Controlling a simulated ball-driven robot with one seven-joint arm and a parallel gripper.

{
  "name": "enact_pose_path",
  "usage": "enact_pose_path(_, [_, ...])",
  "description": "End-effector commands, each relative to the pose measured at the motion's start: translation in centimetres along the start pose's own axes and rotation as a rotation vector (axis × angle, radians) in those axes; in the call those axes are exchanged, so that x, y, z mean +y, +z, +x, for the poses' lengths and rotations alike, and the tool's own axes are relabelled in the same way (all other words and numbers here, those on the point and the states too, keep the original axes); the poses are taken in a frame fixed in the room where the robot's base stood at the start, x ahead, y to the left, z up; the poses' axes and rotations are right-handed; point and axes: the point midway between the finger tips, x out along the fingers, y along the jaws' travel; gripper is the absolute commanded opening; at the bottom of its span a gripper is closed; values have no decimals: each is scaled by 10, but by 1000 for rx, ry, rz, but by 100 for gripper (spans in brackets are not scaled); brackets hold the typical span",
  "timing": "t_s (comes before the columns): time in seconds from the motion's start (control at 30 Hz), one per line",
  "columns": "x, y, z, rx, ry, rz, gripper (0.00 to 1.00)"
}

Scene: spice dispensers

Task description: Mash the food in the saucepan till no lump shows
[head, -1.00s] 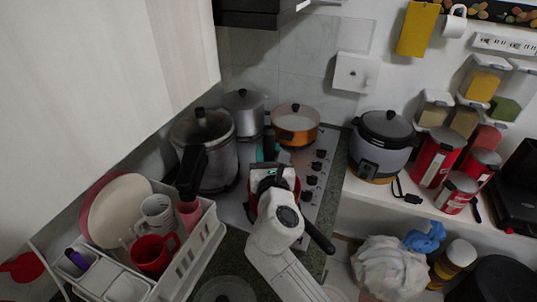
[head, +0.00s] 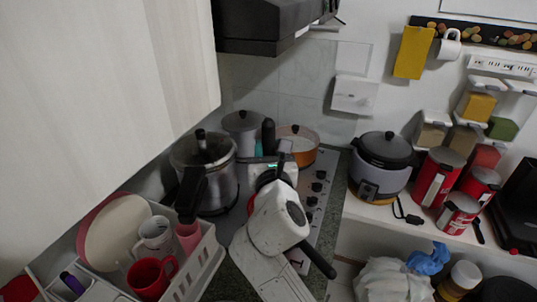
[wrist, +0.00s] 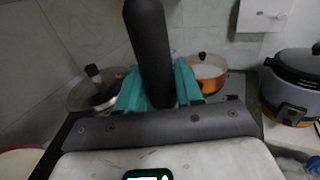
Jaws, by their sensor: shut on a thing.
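My gripper (head: 266,160) is shut on an upright dark handle (head: 268,136), which is likely the masher's. In the wrist view the same handle stands tall between the teal fingers (wrist: 155,88). The handle's lower end and whatever is under it are hidden. A red pan, likely the saucepan, sits behind my arm on the hob; only bits of red and its black handle (head: 318,260) show. The food in it is hidden, so I cannot tell whether there are lumps or whether the tool touches it.
On the hob (head: 322,172) stand a large lidded pot (head: 222,180), a grey pot (head: 240,122) and an orange pot (head: 303,157). A white dish rack (head: 205,262) is at left, a rice cooker (head: 380,165) at right. The range hood (head: 270,28) overhangs above.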

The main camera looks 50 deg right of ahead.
Motion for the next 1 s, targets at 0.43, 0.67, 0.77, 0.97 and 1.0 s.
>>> enact_pose_path(0.43, [0,4,0,-3,0,1,0])
enact_pose_path(0.67, [0,24,0,-4,-1,3,0])
enact_pose_path(0.77, [0,33,0,-5,-1,4,0])
enact_pose_path(0.97, [0,48,0,-3,-1,3,0])
enact_pose_path(1.0, [0,49,0,-2,-1,2,0])
